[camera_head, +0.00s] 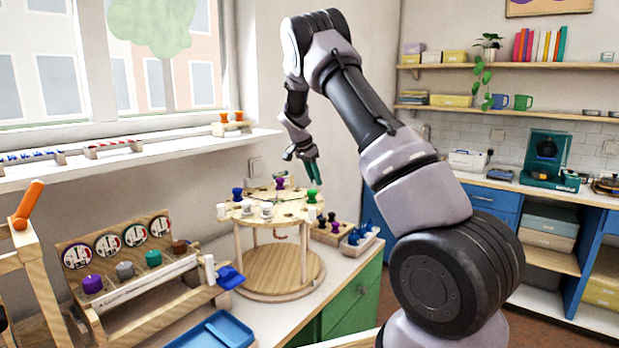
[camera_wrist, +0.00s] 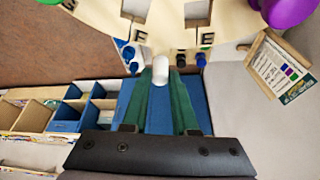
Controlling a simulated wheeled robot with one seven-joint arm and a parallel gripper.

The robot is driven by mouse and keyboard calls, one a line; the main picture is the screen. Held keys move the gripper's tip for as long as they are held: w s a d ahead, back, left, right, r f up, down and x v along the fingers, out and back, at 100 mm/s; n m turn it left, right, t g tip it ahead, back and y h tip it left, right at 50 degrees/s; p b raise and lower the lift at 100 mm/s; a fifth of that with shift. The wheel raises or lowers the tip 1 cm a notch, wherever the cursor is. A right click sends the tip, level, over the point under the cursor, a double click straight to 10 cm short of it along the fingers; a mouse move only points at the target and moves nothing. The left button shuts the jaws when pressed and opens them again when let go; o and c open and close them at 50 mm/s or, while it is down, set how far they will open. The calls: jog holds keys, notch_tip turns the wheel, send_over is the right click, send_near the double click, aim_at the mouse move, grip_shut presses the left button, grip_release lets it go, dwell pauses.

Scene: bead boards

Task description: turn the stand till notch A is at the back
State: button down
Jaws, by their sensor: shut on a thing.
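The stand (camera_head: 262,219) is a round wooden turntable top on posts over a round base (camera_head: 270,283), with coloured and white pegs around it. I cannot make out notch A in either view. My gripper (camera_head: 314,173) is at the right of the stand top in the head view. In the wrist view, my gripper's green fingers (camera_wrist: 160,85) are shut on a white peg (camera_wrist: 161,69) by the rim.
A wooden rack (camera_head: 127,262) with dials and coloured knobs stands at left, beside a blue tray (camera_head: 217,333). A small tray of blue pieces (camera_head: 359,239) lies right of the stand. The window sill (camera_head: 170,145) runs behind.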

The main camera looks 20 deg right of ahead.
jog(key=s+d+m+g, duration=0.1)
jog(key=s+m+g, duration=0.1)
jog(key=s+m, duration=0.4)
jog(key=shift+s+d+m+g, duration=0.2)
jog(key=shift+s+m+g, duration=0.15)
jog(key=shift+s, duration=1.7)
jog(key=c, duration=0.7)
grip_release()
jog(key=shift+r, duration=0.1)
